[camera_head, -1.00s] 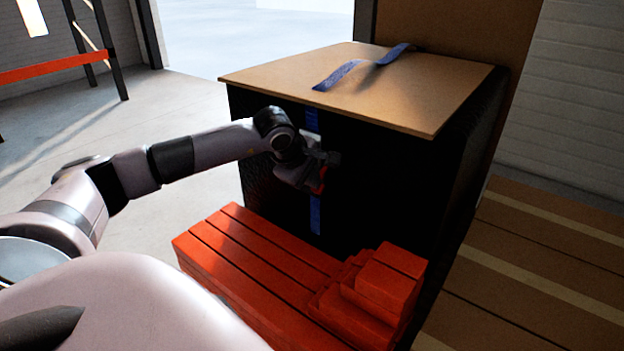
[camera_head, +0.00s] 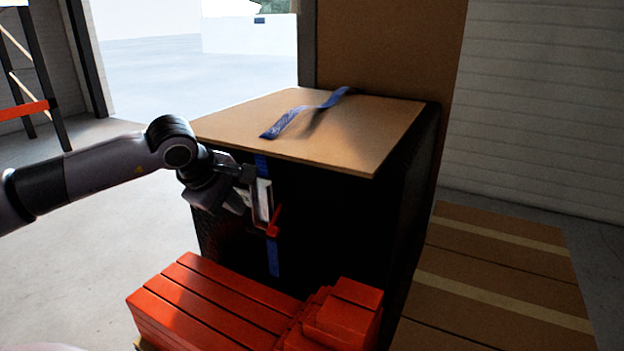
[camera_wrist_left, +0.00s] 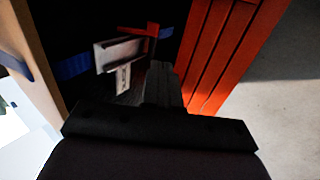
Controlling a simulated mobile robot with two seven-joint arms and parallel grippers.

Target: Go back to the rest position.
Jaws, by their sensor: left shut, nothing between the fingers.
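My left gripper (camera_head: 248,174) is shut and empty, at the front face of a large black box (camera_head: 335,205). It also shows in the wrist view, its fingers (camera_wrist_left: 163,85) together. Just right of it in the head view, a light metal buckle (camera_head: 264,200) with a red lever (camera_head: 272,230) sits on a blue strap (camera_head: 273,258). The buckle also shows in the wrist view (camera_wrist_left: 122,55), beside the fingertips and seemingly apart from them. My right gripper is not in view.
A brown board (camera_head: 350,130) with a loose blue strap end (camera_head: 300,118) tops the box. Red slatted stacks (camera_head: 215,300) stand in front, below my arm. Brown cartons (camera_head: 500,265) lie to the right. Open floor (camera_head: 110,235) is on the left.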

